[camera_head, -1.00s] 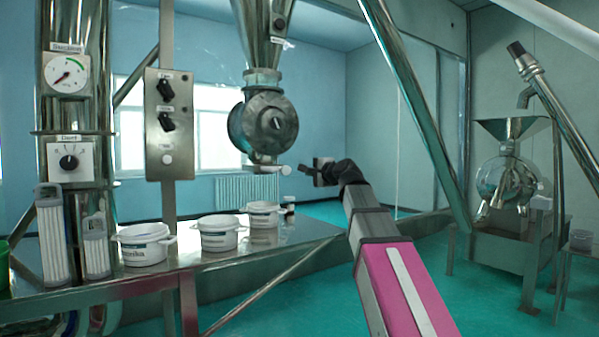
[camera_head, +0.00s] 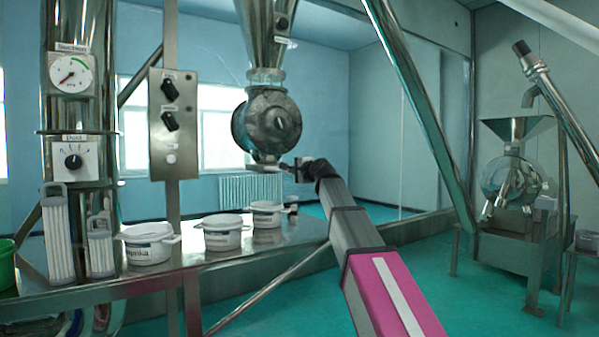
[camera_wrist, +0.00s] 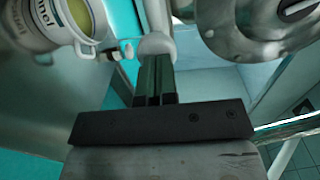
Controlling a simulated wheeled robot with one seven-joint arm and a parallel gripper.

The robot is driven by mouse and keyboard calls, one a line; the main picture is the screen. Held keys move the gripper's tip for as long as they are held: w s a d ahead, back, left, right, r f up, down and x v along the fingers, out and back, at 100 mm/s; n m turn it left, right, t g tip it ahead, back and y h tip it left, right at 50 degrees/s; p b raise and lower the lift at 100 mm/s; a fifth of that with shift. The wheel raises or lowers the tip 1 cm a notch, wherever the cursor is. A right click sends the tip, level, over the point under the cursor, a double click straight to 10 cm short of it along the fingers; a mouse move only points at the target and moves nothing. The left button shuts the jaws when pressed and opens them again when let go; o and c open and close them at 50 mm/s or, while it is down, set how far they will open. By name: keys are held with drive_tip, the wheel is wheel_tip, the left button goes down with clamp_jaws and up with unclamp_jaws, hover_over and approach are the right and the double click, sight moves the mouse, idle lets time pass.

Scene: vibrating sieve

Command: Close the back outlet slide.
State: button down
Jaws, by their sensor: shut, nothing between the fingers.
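The outlet slide shows as a thin pale bar (camera_head: 258,168) under the round metal valve housing (camera_head: 267,122) at the bottom of the steel hopper. Its white knob end (camera_wrist: 157,44) stands directly ahead of my fingertips in the wrist view. My gripper (camera_head: 286,168) is at the right side of the slide in the head view and covers its outer end. In the wrist view my gripper (camera_wrist: 155,62) has its dark fingers together, with nothing between them. The fingertips look close against the knob; contact is not certain. How far the slide sticks out is hidden.
Several white labelled tubs, such as one (camera_head: 148,243), stand on the steel table (camera_head: 215,268) below. A control panel (camera_head: 172,124) on a post is left of the valve. A slanted steel pipe (camera_head: 425,110) passes right of my arm. A mill (camera_head: 510,180) stands far right.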

drive_tip(key=shift+w+a, duration=0.1)
drive_tip(key=shift+w, duration=0.1)
drive_tip(key=x, duration=0.7)
drive_tip(key=shift+w+a+r, duration=0.15)
drive_tip(key=shift+w+r, duration=0.1)
drive_tip(key=shift+w, duration=0.1)
